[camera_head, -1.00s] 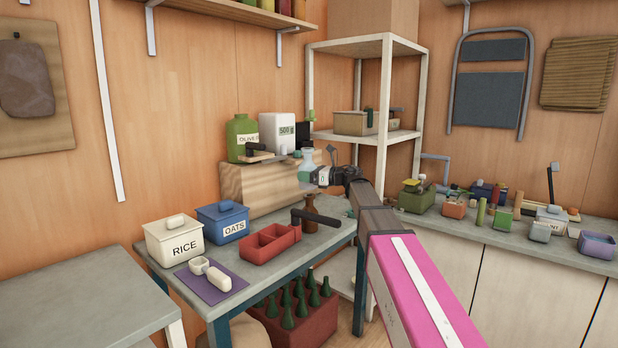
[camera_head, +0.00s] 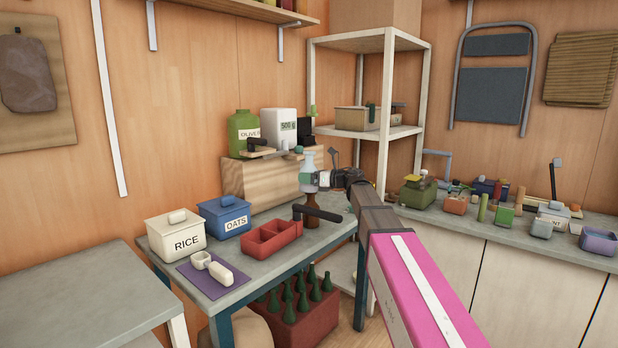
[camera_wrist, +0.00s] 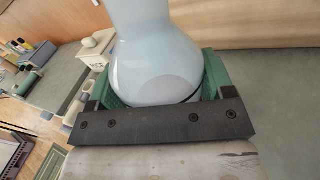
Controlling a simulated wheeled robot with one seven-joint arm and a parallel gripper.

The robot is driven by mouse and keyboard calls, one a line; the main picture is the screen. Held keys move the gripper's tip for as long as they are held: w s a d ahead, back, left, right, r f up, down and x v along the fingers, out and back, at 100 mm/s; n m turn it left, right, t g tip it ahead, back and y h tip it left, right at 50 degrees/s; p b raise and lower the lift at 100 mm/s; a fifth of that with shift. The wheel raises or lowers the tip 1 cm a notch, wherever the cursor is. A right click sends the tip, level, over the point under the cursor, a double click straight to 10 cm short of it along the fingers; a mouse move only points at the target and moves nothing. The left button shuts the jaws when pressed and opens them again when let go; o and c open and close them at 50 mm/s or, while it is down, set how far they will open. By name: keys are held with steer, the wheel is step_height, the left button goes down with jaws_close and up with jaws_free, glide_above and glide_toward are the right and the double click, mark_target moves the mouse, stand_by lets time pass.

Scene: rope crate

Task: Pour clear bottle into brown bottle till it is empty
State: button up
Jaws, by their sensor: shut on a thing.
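The clear bottle (camera_head: 308,162) is a pale glass flask, upright and above the table in the head view. My gripper (camera_head: 312,180) is shut on it, and in the wrist view the gripper's green pads (camera_wrist: 212,75) sit on both sides of the clear bottle's round body (camera_wrist: 152,65). The brown bottle (camera_head: 312,212) stands on the grey table just below the clear bottle. Its upper part is hidden by the gripper and the clear bottle, and I cannot tell whether they touch.
A red divided tray (camera_head: 268,243) with a black-handled thing lies left of the brown bottle. RICE (camera_head: 174,241) and OATS (camera_head: 223,218) canisters stand further left. A wooden block (camera_head: 250,180) rises behind, with a green jar (camera_head: 243,130) and a scale (camera_head: 279,128) on it.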

steer(key=s+m, duration=0.2)
steer(key=m, duration=0.1)
steer(key=shift+s+a+r+g, duration=0.15)
steer(key=shift+s+r+g, duration=0.15)
steer(key=shift+s+r, duration=0.1)
steer(key=shift+s+m+h, duration=0.15)
steer(key=shift+m+h, duration=0.15)
steer(key=shift+m, duration=0.2)
steer(key=m, duration=0.1)
steer(key=s+m, duration=0.1)
steer(key=s+m+g, duration=0.1)
steer(key=shift+a+f+m, duration=0.2)
steer(key=shift+f+m, duration=0.05)
steer(key=shift+m, duration=0.15)
steer(key=shift+s+f+m+g, duration=0.2)
steer(key=shift+s+m+g, duration=0.1)
steer(key=shift+m, duration=0.5)
steer(key=shift+f+m+h, duration=0.25)
steer(key=shift+m+h, duration=0.05)
steer(key=shift+m, duration=0.3)
